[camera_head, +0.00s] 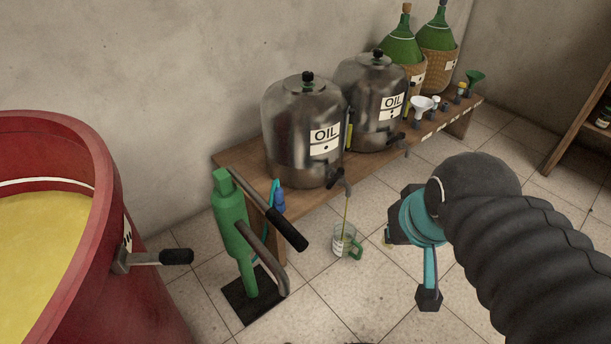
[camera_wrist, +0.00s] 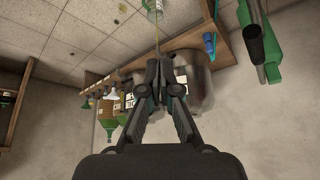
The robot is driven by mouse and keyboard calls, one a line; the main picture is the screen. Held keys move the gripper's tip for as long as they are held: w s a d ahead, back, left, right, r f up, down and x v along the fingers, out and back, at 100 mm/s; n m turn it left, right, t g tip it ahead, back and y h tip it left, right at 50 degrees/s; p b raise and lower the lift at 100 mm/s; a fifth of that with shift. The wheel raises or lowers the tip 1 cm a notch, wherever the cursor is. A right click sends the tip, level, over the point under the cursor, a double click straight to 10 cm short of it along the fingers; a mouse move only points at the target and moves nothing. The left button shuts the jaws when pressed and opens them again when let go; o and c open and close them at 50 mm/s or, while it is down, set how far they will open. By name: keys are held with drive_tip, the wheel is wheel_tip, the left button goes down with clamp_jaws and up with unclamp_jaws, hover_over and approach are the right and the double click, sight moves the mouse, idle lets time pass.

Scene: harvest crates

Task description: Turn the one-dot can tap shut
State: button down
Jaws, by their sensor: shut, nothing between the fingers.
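The near steel oil can (camera_head: 290,115) has a label with one dot and stands on the wooden bench. Its dark tap (camera_head: 337,179) sticks out low at the front. A thin yellow-brown stream (camera_head: 346,209) runs from the tap into a mug (camera_head: 343,240) with a green handle on the floor. My gripper (camera_wrist: 160,62) is shut and empty. In the head view it is to the right of the stream and mug, apart from the tap. In the wrist view its fingers cover part of the cans, and I cannot make out the tap.
A second oil can (camera_head: 362,92), with its own tap, stands behind on the bench (camera_head: 238,158). Green demijohns (camera_head: 402,48) and small funnels (camera_head: 421,104) are further along. A green hand pump (camera_head: 231,215) and a red vat (camera_head: 95,160) stand left. Tiled floor before the bench is mostly free.

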drive_tip(key=w+a+f+m+g+y+b, duration=0.1)
drive_tip(key=w+f+m+g+y+b, duration=0.15)
drive_tip(key=w+m, duration=0.65)
drive_tip(key=m+t+y+b, duration=0.1)
drive_tip(key=m+y+b, duration=0.4)
drive_tip(key=m, duration=1)
approach(335, 178)
drive_tip(key=s+d+r, duration=0.2)
drive_tip(key=s+d, duration=0.2)
drive_tip(key=s, duration=0.1)
drive_tip(key=w+r+b+x, duration=0.1)
drive_tip(key=b+x, duration=0.2)
drive_tip(key=x, duration=0.9)
drive_tip(key=shift+w+a+f+h, duration=0.2)
drive_tip(key=shift+w+a+h, duration=0.1)
drive_tip(key=shift+a+h, duration=0.15)
